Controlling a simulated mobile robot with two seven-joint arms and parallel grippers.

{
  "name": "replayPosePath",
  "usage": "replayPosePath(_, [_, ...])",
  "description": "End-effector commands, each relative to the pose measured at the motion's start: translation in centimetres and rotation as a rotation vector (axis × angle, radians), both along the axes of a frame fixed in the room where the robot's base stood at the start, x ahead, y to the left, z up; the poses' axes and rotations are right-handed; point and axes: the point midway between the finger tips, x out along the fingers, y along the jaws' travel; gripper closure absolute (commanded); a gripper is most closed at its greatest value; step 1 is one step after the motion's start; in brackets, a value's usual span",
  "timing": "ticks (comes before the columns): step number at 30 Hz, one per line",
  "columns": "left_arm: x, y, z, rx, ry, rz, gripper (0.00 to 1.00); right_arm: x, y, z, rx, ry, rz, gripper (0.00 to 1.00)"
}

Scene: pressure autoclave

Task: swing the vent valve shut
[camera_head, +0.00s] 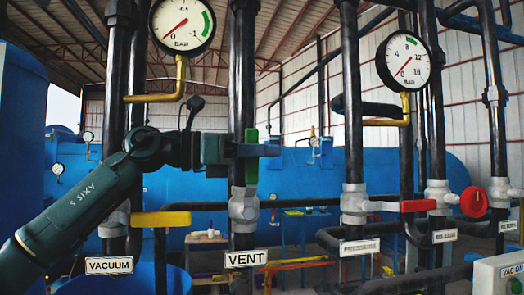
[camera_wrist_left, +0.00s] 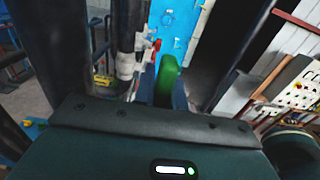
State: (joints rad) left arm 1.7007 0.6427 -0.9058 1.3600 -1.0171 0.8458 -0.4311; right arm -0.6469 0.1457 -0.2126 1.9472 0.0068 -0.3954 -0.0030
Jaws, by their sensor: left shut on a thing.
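The vent valve's green handle (camera_head: 251,171) stands upright, in line with the black vertical pipe, above the grey valve body (camera_head: 243,208). The white VENT label (camera_head: 246,259) is below it. My left gripper (camera_head: 262,150) comes in from the left and is shut on the green handle, one finger passing across its front. In the left wrist view the green handle (camera_wrist_left: 167,82) stands between the fingers of the left gripper (camera_wrist_left: 163,90). My right gripper is in neither view.
A yellow handle (camera_head: 160,219) is level at the VACUUM pipe, left of the vent valve. A red lever (camera_head: 403,206) and a red round knob (camera_head: 474,202) are to the right. Two dial gauges (camera_head: 183,22) (camera_head: 404,62) hang above. Vertical pipes stand close around the gripper.

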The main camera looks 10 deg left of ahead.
Motion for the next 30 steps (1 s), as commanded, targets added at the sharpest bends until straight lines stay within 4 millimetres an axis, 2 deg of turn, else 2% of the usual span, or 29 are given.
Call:
replayPosePath(3, [0.0,0.1,0.0,-0.001,0.000,0.001,1.00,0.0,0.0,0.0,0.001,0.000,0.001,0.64])
replayPosePath(19, [0.1,-0.1,0.1,0.009,0.004,0.001,1.00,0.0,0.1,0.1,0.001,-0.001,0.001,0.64])
replayPosePath(30, [0.8,-2.0,-0.3,0.179,0.072,0.000,1.00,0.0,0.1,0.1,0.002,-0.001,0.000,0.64])
